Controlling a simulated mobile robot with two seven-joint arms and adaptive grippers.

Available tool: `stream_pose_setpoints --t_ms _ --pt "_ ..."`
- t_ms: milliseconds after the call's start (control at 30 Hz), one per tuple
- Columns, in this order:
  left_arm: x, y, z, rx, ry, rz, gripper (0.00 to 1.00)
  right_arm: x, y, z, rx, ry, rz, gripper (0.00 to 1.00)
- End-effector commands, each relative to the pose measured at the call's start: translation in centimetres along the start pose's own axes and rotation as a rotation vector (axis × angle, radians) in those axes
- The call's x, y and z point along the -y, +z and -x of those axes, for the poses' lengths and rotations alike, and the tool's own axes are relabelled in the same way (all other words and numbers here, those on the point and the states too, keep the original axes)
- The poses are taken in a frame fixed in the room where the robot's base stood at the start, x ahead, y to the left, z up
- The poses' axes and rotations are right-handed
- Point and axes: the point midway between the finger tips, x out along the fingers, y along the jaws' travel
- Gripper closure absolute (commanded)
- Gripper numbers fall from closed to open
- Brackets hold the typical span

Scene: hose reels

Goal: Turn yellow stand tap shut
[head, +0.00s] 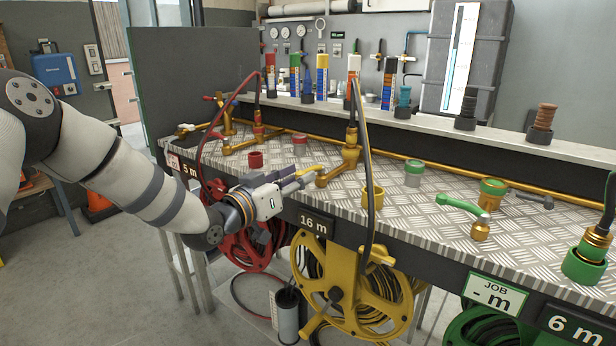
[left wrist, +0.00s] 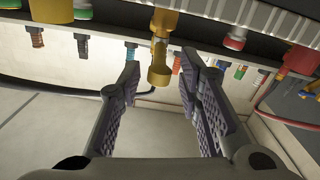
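The yellow stand tap (head: 351,150) is a brass-coloured fitting upright on the bench, with a dark and yellow hose coming off its top. A brass arm from it points towards the bench's front edge. My left gripper (head: 316,178) is at the arm's front end. In the left wrist view, which looks upside down, my left gripper (left wrist: 159,80) is open. The brass arm's rounded end (left wrist: 158,72) shows between the spread fingers, with gaps on both sides. I cannot tell how deep it sits between them. My right gripper is out of view.
A yellow collar (head: 372,197) stands right of the gripper, with the hose hanging close by. The red stand tap (head: 259,130) and a red collar (head: 256,160) are to the left. The yellow reel (head: 350,290) hangs below the bench edge.

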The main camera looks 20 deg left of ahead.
Motion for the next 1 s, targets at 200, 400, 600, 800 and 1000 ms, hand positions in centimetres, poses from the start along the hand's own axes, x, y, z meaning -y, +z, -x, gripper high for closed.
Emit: stream_pose_setpoints --t_ms 200,400,600,800,1000 --pt "0.0 0.2 -2.7 0.002 -0.001 0.001 0.68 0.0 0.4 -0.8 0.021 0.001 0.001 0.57" --pt "0.0 -0.1 -3.0 0.001 0.0 0.001 0.68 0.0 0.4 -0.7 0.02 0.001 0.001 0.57" --pt "0.0 -0.1 -2.9 0.001 -0.001 0.0 0.97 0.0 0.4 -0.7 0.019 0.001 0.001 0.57" --pt "0.0 -0.1 -2.9 0.001 -0.001 0.001 1.0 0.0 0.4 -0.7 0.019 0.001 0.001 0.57" --pt "0.0 0.0 -2.9 0.002 0.001 0.001 1.0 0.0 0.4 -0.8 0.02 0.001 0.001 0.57"
